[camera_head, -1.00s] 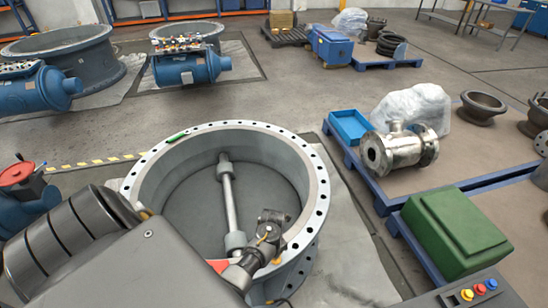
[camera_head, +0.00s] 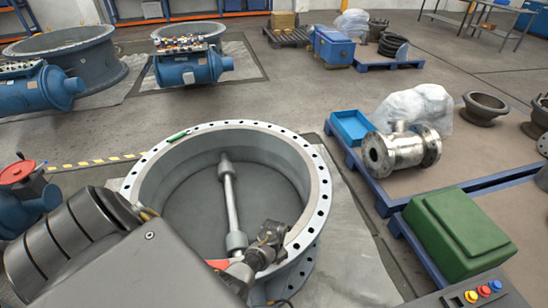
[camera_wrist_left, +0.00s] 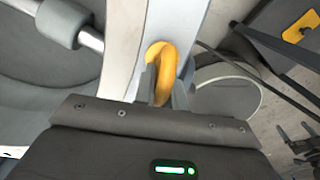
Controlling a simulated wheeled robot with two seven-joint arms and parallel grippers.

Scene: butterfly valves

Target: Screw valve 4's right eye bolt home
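The large grey flanged valve body (camera_head: 312,175) stands upright on its end in front of me, its bolt-holed rim facing up and a shaft (camera_head: 231,205) across its inside. My left gripper (camera_head: 270,238) is at the near right part of the rim. In the left wrist view, the yellow eye bolt (camera_wrist_left: 166,58) sits at the pale flange, its ring between the two fingers of my left gripper (camera_wrist_left: 164,88). The fingers look shut on the ring. How deep its thread sits is hidden. In the head view my arm hides most of the bolt. My right gripper is not in view.
A green marker (camera_head: 177,136) lies on the rim's far left. At the right, a blue pallet (camera_head: 385,202) holds a steel pipe valve (camera_head: 400,150), and a green box (camera_head: 457,235) stands nearer. A red-handled blue part (camera_head: 18,172) is at the left.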

